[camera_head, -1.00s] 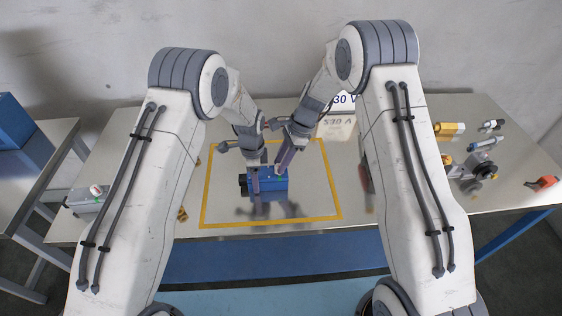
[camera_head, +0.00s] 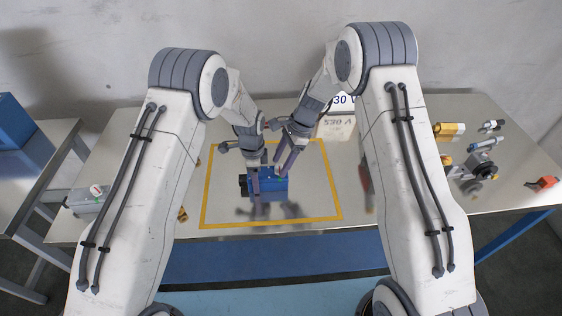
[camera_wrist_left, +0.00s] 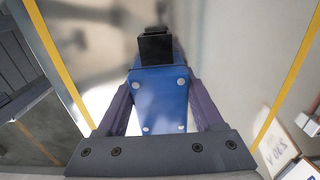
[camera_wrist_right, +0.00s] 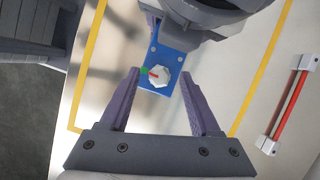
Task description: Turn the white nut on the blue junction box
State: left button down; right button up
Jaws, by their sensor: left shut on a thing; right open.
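The blue junction box (camera_head: 275,189) sits inside the yellow outline in the head view. My left gripper (camera_wrist_left: 163,102) is shut on it, with a finger on each side; a black part (camera_wrist_left: 155,46) sticks out of one end. The white nut (camera_wrist_right: 160,79) shows on the box's blue face in the right wrist view, with small green and red marks beside it. My right gripper (camera_wrist_right: 160,76) is open, its fingers apart on either side of the nut, and no contact with the nut is visible. The nut is hidden in the head view.
A yellow outline (camera_head: 333,191) marks the table around the box. A white labelled box (camera_head: 336,127) stands behind my right arm. A red and white rod-shaped part (camera_wrist_right: 288,104) lies outside the outline. Several parts, including a yellow one (camera_head: 450,129), lie at the right.

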jog(key=v, duration=1.2)
pick_arm(q)
grip_release()
